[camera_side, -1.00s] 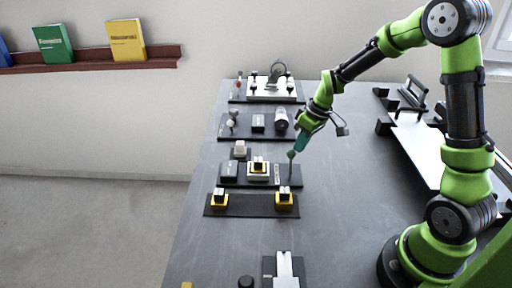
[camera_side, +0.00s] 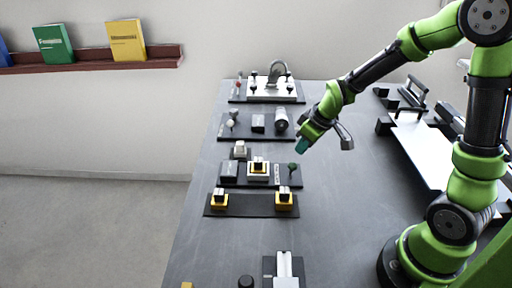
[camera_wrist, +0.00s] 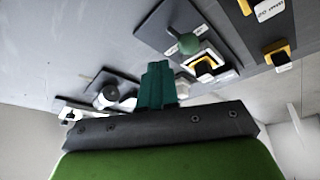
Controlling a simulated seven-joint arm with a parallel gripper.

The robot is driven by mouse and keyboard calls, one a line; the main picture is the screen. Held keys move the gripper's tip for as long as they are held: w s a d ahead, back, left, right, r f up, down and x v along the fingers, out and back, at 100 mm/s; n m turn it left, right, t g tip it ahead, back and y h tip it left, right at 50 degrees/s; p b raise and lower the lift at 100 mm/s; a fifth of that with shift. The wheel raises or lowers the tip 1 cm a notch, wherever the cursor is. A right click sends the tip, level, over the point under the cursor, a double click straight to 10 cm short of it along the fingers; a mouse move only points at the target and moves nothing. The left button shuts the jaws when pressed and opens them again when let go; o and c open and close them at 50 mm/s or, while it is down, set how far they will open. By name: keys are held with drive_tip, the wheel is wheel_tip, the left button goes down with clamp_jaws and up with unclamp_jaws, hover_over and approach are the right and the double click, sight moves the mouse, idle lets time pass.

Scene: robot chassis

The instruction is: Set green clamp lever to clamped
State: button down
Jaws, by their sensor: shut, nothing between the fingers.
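The green clamp lever, with a round green knob (camera_side: 292,166), stands at the right end of a black plate (camera_side: 290,182) in the side view. The knob also shows in the wrist view (camera_wrist: 188,44), in front of white label strips too small to read. In the wrist view the fingers (camera_wrist: 157,85) are together and empty.
A plate with two yellow blocks (camera_side: 250,205) lies nearer the camera. Plates with knobs and a silver cylinder (camera_side: 281,120) lie farther back.

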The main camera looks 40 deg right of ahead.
drive_tip(key=shift+r, duration=0.1)
drive_tip(key=s+r, duration=0.8)
drive_tip(key=r, duration=0.1)
drive_tip(key=shift+d+r, duration=0.15)
idle(0.4)
drive_tip(key=s+a+r+m+t+y, duration=0.1)
drive_tip(key=s+a+r+m, duration=0.1)
drive_tip(key=s+a+m, duration=0.1)
drive_tip(key=s+a+r+m+t+y, duration=0.1)
drive_tip(key=s+a+r+m, duration=0.1)
drive_tip(key=a, duration=0.4)
drive_tip(key=shift+s+a+r+m+t, duration=0.2)
drive_tip(key=shift+s+r+m+t, duration=0.15)
drive_tip(key=shift+s+r, duration=0.45)
